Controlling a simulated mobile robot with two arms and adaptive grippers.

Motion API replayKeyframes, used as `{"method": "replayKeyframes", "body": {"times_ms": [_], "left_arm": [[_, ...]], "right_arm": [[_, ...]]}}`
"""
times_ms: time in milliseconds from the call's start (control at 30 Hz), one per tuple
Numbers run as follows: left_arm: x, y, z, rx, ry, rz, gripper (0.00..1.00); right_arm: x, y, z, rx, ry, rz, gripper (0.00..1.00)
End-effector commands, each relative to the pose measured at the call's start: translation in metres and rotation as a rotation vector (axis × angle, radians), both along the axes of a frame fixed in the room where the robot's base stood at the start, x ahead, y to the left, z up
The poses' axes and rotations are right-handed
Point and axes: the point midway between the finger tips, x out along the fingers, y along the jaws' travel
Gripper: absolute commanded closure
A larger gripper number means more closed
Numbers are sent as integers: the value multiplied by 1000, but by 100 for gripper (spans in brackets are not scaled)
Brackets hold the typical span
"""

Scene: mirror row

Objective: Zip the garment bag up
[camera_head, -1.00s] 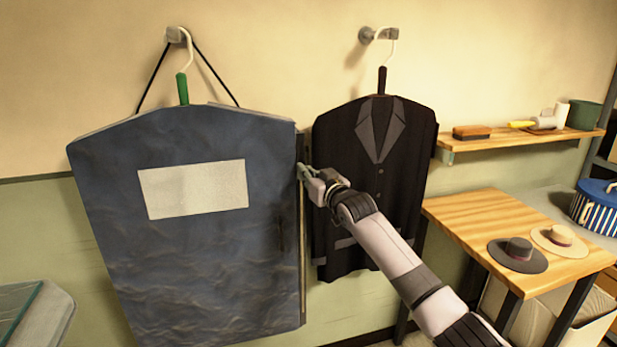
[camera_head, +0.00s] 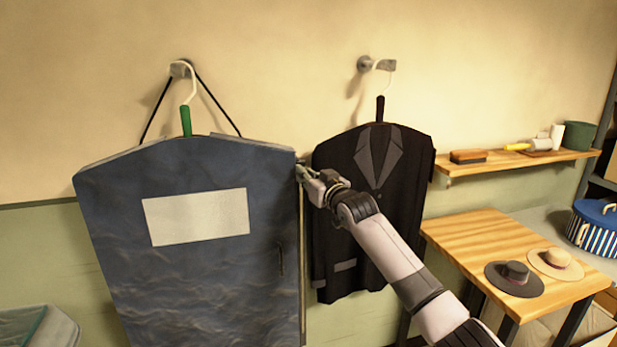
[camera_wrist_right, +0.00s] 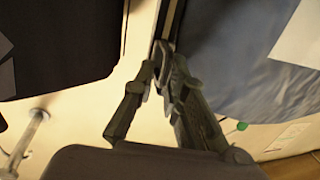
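The dark blue garment bag (camera_head: 190,280) hangs from a wall hook, with a blank pale label on its front. A narrow pale and dark strip (camera_head: 302,250), seemingly the zip line, runs down its right edge. My right gripper (camera_head: 300,172) is at that edge, just below the bag's upper right corner. In the right wrist view the fingers (camera_wrist_right: 166,68) close in on a small dark piece at the bag's edge, seemingly the zip pull (camera_wrist_right: 164,47). The pull is mostly hidden in the head view. My left gripper is out of view.
A wooden shelf (camera_head: 515,163) holds brushes and a green pot. A wooden table (camera_head: 460,240) with two hats (camera_head: 515,279) stands at the right.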

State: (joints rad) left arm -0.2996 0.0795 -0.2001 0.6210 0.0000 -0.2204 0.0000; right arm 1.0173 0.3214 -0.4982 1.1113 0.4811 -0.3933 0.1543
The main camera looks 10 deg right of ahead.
Motion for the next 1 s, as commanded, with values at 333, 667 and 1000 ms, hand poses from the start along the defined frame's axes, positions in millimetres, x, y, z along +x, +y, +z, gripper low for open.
{"method": "replayKeyframes", "body": {"times_ms": [333, 667, 1000], "left_arm": [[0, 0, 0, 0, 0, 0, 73], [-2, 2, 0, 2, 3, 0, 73], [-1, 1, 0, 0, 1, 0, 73]], "right_arm": [[0, 1, 5, 3, -10, 2, 73], [-6, -1, 1, 3, -3, 1, 73], [-54, -12, 2, 2, -7, 1, 73]]}}
